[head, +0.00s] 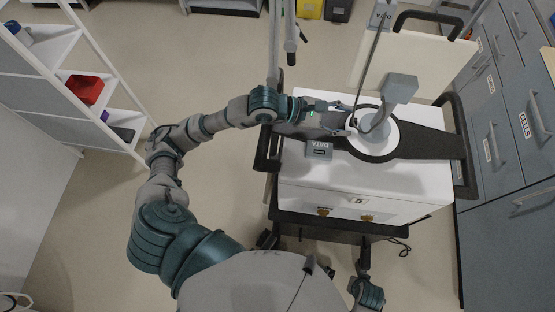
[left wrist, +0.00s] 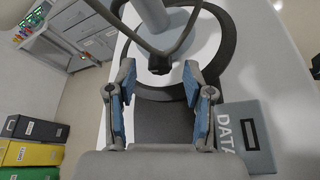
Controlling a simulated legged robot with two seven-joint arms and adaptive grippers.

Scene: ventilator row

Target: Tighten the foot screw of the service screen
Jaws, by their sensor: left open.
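The service screen stands on the white cart top, with its grey head (head: 401,87) on a post above a pale round foot (head: 381,135) inside a dark ring. In the left wrist view, the post (left wrist: 152,14) rises from the foot. A small dark knob (left wrist: 160,66), apparently the foot screw, shows at the near side of the foot. My left gripper (head: 350,122) is beside the foot, on its left. In the left wrist view, its open fingers (left wrist: 158,85) point at the knob, which lies between and just beyond the tips.
A grey DATA box (head: 319,149) lies on the cart top (head: 310,184) close to my left gripper. A thin cable or rod (head: 372,55) runs above the foot. Grey drawer cabinets (head: 505,160) stand right, a white shelf (head: 50,80) left. Floor left of the cart is clear.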

